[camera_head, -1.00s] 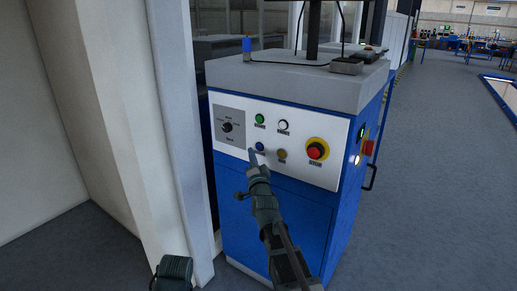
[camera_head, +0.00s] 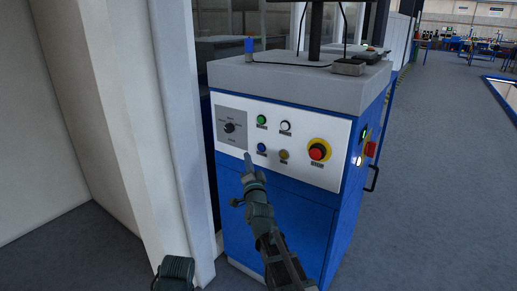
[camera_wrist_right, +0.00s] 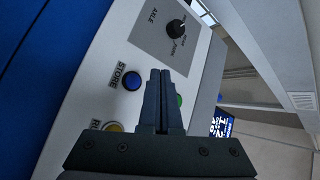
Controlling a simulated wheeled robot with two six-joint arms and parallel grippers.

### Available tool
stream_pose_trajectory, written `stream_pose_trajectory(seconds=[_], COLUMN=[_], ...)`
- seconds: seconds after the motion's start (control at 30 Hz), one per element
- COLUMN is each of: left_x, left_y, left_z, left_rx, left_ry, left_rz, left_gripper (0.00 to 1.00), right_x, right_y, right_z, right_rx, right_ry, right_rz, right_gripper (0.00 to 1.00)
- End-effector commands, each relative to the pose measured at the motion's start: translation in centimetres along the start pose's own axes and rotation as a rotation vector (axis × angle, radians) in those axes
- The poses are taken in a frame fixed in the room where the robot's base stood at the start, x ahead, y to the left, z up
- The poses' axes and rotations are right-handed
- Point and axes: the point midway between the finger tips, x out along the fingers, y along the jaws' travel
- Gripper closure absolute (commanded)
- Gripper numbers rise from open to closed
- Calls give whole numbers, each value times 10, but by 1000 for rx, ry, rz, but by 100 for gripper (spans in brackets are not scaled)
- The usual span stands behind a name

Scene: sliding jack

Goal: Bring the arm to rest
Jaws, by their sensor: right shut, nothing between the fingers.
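My right gripper (camera_head: 248,160) is shut and empty, its fingers pointing at the white control panel (camera_head: 298,178) of the blue cabinet. Its tips are just left of and below the blue button (camera_head: 261,147) in the head view; I cannot tell the exact gap to the panel. In the right wrist view the shut fingers (camera_wrist_right: 162,80) stand beside the blue button (camera_wrist_right: 132,79), labelled STORE, and partly cover a green button (camera_wrist_right: 179,101). The black selector knob (camera_wrist_right: 174,27) shows beyond them.
The panel also carries a white button (camera_head: 285,126), a yellow button (camera_head: 283,155) and a red stop button (camera_head: 317,151). The cabinet's grey top (camera_head: 290,84) juts out above. A pale wall post (camera_head: 175,120) stands close on the left. Open floor (camera_head: 440,180) lies to the right.

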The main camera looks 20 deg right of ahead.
Motion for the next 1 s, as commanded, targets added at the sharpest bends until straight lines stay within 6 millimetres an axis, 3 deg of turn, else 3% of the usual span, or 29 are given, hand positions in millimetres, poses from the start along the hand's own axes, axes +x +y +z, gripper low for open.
stream_pose_trajectory(seconds=[0.2,0.27,0.37,0.5,0.6,0.7,0.83,1.0], left_x=[0,0,0,0,0,0,0,0], left_y=[0,0,0,0,0,0,0,0], left_z=[0,0,0,0,0,0,0,0], left_rx=[0,0,0,0,0,0,0,0], left_ry=[0,0,0,0,0,0,0,0], left_rz=[0,0,0,0,0,0,0,0], left_gripper=[50,50,50,50,50,50,50,50], right_x=[-3,-8,-29,-85,-137,-196,-269,-340], right_y=[0,2,8,27,44,60,78,90], right_z=[10,27,76,152,192,218,228,218], right_rx=[-16,-46,-142,-341,-492,-642,-814,-973], right_ry=[-33,-93,-267,-592,-824,-1056,-1324,-1585], right_rz=[12,36,101,211,283,352,431,512], right_gripper=[100,100,100,100,100,100,100,100])
